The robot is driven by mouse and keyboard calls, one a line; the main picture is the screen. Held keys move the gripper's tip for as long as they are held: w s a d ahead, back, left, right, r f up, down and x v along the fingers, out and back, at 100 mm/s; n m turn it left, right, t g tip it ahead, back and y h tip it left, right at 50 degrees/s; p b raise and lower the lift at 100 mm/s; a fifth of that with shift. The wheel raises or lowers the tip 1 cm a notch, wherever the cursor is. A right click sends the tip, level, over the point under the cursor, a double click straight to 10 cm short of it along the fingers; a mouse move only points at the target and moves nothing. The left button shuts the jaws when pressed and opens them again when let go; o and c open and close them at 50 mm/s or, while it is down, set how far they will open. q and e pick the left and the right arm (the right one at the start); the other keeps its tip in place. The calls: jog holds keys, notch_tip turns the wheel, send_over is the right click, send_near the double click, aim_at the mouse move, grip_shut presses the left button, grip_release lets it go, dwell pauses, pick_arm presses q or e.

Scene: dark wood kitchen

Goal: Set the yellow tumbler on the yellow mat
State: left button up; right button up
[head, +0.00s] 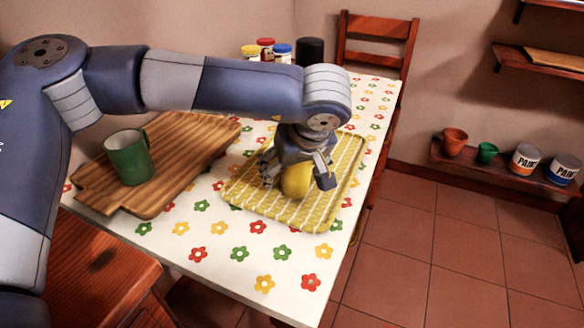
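The yellow tumbler (296,182) is at the yellow mat (253,198), a yellow patterned rectangle on the table. My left gripper (297,176) points down over the mat, with one finger on each side of the tumbler. The fingers look spread wider than the tumbler, with a narrow gap at the right finger. The gripper hides the top of the tumbler, and whether its base rests fully on the mat is hard to see. My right gripper is not in view.
A green mug (128,158) stands on a wooden board (190,150) at the left of the flowered table (220,262). Several jars (283,53) and a black cylinder (310,51) stand at the back. A chair (376,50) is behind. The table's front is clear.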

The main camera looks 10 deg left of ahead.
pick_arm(q)
jog(key=p+v, duration=0.1)
jog(key=v, duration=0.2)
jog(key=shift+d+r, duration=0.1)
jog(key=shift+r, duration=0.3)
jog(key=p+v, duration=0.1)
jog(key=v, duration=0.7)
jog(key=shift+s, duration=0.3)
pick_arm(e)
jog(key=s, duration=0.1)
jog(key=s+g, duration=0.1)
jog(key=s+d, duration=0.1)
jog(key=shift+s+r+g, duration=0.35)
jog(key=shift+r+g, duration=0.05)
pick_arm(q)
jog(key=shift+r, duration=0.1)
